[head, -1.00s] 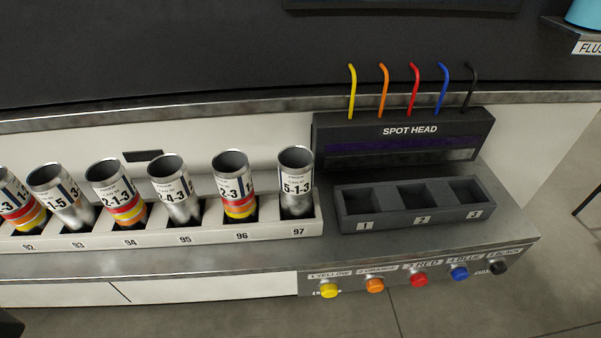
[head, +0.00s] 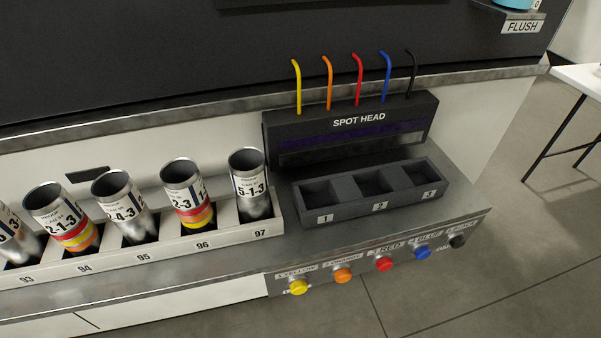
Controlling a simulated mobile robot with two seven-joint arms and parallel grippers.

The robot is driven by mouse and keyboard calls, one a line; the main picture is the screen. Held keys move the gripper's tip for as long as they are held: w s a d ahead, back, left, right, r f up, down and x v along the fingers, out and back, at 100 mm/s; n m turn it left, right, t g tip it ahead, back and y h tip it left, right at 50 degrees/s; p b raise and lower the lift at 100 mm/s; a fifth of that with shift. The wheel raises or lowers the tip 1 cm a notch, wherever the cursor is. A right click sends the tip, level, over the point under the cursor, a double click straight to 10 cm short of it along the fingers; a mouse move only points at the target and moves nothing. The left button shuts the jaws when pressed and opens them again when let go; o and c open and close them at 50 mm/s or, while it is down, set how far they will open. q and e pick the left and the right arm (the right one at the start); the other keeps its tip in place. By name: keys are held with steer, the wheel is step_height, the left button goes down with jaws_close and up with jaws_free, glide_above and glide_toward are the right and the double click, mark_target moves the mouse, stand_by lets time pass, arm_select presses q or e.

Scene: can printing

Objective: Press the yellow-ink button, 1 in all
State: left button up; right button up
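The yellow-ink button (head: 298,287) is a round yellow knob on the front panel of the bench, leftmost in its row, under a label reading "1 YELLOW". Nothing touches it. To its right are the orange button (head: 343,275), red button (head: 384,264), blue button (head: 422,252) and black button (head: 457,242). Neither of my grippers shows in the head view.
The dark spot head (head: 350,131) with several coloured tubes stands behind an empty three-slot holder (head: 328,215). A rack (head: 273,224) of printed metal cans stands at left. Open floor (head: 450,300) lies in front. A white table (head: 581,76) is at far right.

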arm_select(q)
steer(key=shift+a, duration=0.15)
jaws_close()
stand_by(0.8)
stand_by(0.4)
